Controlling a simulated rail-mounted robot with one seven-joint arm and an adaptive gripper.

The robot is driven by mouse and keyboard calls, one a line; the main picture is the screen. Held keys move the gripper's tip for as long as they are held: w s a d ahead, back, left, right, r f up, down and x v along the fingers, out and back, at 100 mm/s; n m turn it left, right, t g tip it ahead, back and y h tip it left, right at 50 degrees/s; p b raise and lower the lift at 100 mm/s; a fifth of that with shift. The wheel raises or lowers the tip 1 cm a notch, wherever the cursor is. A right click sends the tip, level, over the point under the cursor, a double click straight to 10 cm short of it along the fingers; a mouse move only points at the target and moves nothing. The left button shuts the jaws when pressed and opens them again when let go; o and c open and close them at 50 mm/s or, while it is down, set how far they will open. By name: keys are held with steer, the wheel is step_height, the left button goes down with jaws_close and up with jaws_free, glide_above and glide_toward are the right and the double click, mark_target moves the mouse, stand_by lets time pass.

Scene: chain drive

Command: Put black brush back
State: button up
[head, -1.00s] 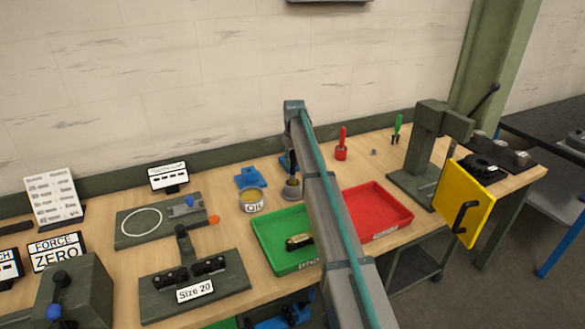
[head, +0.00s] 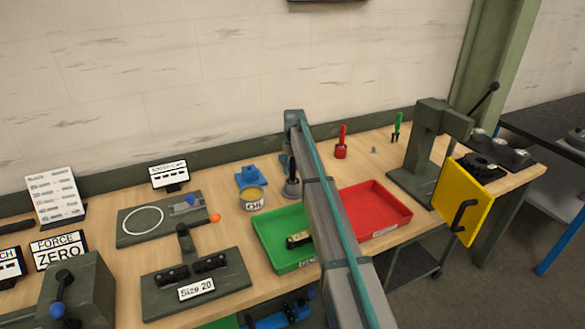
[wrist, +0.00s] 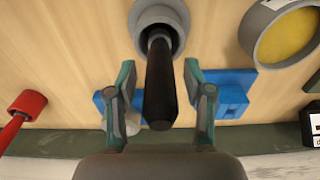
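The black brush shows as a black handle (wrist: 160,85) in the wrist view. Its far end stands in a round grey cup (wrist: 160,22), which also shows in the head view (head: 292,188), partly behind my arm. Any bristles are hidden in the cup. My gripper (wrist: 159,78) has its two teal fingers on either side of the handle, with a visible gap on both sides. It is open and holds nothing. In the head view my arm mostly hides the gripper and brush.
An oil tin (head: 252,198) and a blue block (head: 250,176) stand left of the cup. A green tray (head: 280,258) and a red tray (head: 375,210) lie in front. A red-handled tool (head: 341,142) stands to the right.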

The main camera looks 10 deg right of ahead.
steer(key=r+b, duration=0.1)
steer(key=r, duration=0.3)
steer(key=r+b, duration=0.1)
steer(key=r, duration=0.3)
steer(key=r+b, duration=0.1)
steer(key=r, duration=0.3)
steer(key=shift+s+d+r, duration=0.1)
steer(key=shift+s+r, duration=0.05)
steer(key=shift+s, duration=0.2)
